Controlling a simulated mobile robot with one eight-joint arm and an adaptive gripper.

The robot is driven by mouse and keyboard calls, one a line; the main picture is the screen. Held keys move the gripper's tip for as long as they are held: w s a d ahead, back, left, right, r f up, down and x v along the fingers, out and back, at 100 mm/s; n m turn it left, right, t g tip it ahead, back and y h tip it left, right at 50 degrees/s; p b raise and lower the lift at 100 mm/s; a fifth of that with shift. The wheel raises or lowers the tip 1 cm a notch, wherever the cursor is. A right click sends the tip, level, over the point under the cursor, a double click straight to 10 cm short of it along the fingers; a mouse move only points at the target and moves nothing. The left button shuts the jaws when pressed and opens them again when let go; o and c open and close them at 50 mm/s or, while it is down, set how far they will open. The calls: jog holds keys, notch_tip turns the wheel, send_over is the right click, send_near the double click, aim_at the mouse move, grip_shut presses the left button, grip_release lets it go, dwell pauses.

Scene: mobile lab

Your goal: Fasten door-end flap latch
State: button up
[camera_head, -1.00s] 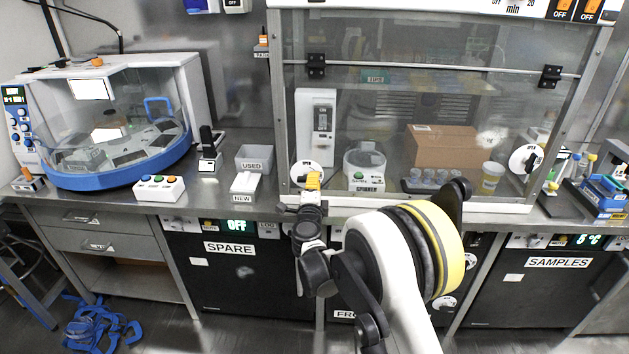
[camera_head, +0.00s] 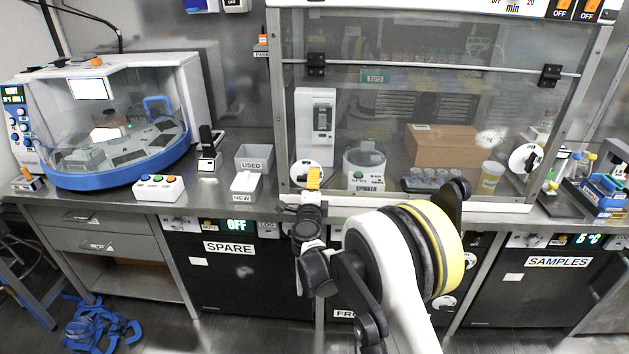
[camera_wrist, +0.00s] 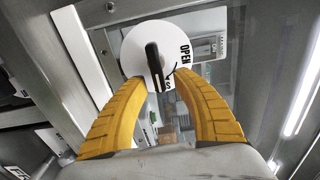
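A white round latch dial (camera_head: 299,174) sits at the lower left of the clear cabinet front, partly hidden by my gripper (camera_head: 313,178). In the wrist view, the dial (camera_wrist: 143,38) is just ahead, with a black lever (camera_wrist: 154,62) across it and the word OPEN at its right. The lever points roughly along the picture's vertical. My yellow fingers (camera_wrist: 152,78) are open, one on either side of the lever's lower end; contact is not clear. A second white latch dial (camera_head: 526,158) is at the cabinet's lower right.
Behind the clear flap (camera_head: 440,110) stand a cardboard box (camera_head: 443,146), a small spinner (camera_head: 364,168) and a yellow-filled cup (camera_head: 491,177). The bench (camera_head: 222,200) to the left holds a white button box (camera_head: 158,188) and a grey USED bin (camera_head: 254,158).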

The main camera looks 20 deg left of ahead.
jog(key=shift+s, duration=0.1)
jog(key=v, duration=1.1)
jog(key=shift+s, duration=0.4)
jog(key=d+r+n+y, duration=0.2)
jog(key=d+r+n, duration=0.1)
jog(key=r, duration=0.4)
jog(key=d+r+n+y, duration=0.1)
jog(key=d+r+n, duration=0.2)
jog(key=r, duration=0.5)
jog(key=s+d+r+n+g, duration=0.35)
jog(key=d+n, duration=0.25)
jog(key=d, duration=0.2)
jog(key=s+d+f+n+g+h, duration=0.1)
jog(key=s+d+f+g+h, duration=0.2)
jog(key=s+d, duration=1)
jog(key=s+d+f+n+g+h, duration=0.2)
jog(key=s+d+f+g+h, duration=0.2)
jog(key=s+d+f, duration=0.4)
jog(key=s+d, duration=0.5)
jog(key=d, duration=0.2)
jog(key=shift+s+f, duration=0.2)
